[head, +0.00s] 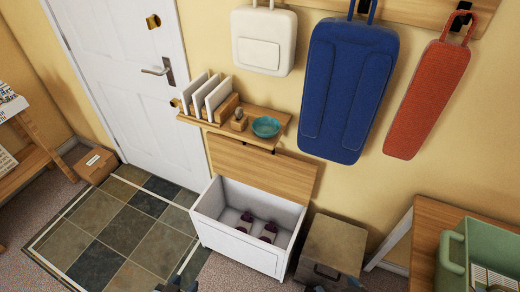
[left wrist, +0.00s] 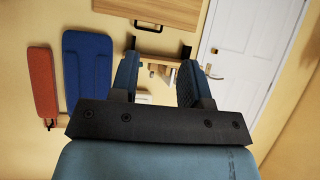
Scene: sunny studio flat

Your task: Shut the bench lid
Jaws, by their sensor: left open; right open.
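The white storage bench (head: 240,246) stands against the wall below a small shelf. Its wooden lid (head: 262,172) is raised, leaning back near the wall, and the box is open. Two dark shoes (head: 268,233) lie inside. My left gripper (head: 176,286) shows only at the bottom edge, in front of and left of the bench, apart from it. In the left wrist view its fingers (left wrist: 160,82) are spread with nothing between them, and the lid (left wrist: 175,10) shows upside down at the top. My right gripper (head: 335,288) is barely visible at the bottom edge, near the brown box.
The shelf (head: 228,128) with white files and a teal bowl (head: 266,127) hangs just above the lid. A brown box (head: 331,246) stands close right of the bench. A green crate (head: 480,254) is on a table at right. Tiled floor (head: 125,228) is clear at left.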

